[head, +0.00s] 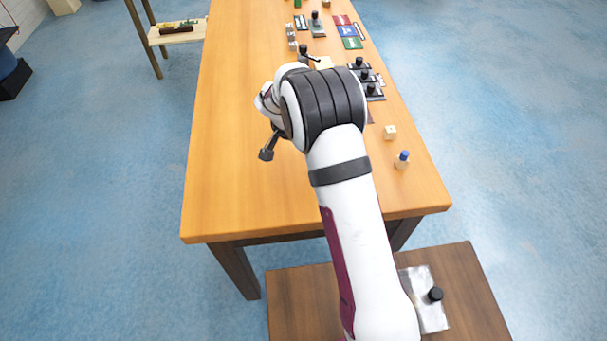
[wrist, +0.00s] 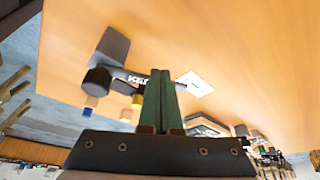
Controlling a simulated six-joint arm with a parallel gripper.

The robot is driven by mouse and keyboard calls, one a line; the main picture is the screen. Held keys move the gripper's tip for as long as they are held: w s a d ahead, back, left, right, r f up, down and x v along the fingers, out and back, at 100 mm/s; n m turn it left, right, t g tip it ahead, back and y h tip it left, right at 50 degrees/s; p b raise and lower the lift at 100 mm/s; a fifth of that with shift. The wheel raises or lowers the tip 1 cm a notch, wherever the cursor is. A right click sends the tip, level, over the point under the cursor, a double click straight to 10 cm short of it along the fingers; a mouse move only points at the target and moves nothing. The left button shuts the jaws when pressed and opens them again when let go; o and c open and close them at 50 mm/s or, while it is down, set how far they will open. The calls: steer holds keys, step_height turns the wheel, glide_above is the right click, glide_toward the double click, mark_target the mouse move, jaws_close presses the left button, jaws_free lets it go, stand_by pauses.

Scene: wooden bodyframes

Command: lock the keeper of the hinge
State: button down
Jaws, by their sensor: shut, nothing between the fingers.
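My gripper (wrist: 160,100) shows in the wrist view as two green fingers pressed together, empty. In the head view it is hidden behind my arm. I cannot make out the hinge or its keeper for certain. Several grey plates with black knobs (head: 374,91) lie along the right side of the table, beyond my arm. One more plate with a black knob (head: 317,24) lies farther back. A dark piece with a knob (head: 305,52) is just beyond my arm's bend. Any of these may or may not be the hinge. My fingers are apart from the plates.
The left half of the table (head: 222,150) is clear.

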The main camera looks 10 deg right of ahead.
steer(key=shift+w+d+m, duration=0.25)
steer(key=shift+w+m, duration=0.05)
steer(key=shift+m, duration=0.2)
steer(key=shift+w+d, duration=0.35)
steer(key=shift+d, duration=0.1)
steer(key=shift+w+d+m+g+h, duration=0.15)
steer(key=shift+m+g, duration=0.1)
steer(key=shift+m, duration=0.3)
steer(key=shift+d+m+g+h, duration=0.15)
steer(key=shift+m+g, duration=0.1)
steer(key=shift+m, duration=0.3)
steer(key=shift+w+d+m+g, duration=0.25)
steer(key=shift+d+m+g, duration=0.3)
steer(key=shift+m, duration=0.65)
steer(key=d+m, duration=0.1)
steer(key=m, duration=0.1)
steer(key=d+m+g, duration=0.1)
steer(key=d+m, duration=0.1)
steer(key=shift+w+g, duration=0.15)
steer(key=shift+g, duration=0.1)
steer(key=shift+d+m, duration=0.3)
steer(key=shift+d, duration=0.25)
steer(key=shift+r, duration=0.1)
steer(key=s+v, duration=0.1)
steer(key=v, duration=1)
steer(key=shift+w+a+r, duration=0.3)
steer(key=shift+w+r, duration=0.1)
steer(key=shift+w, duration=0.1)
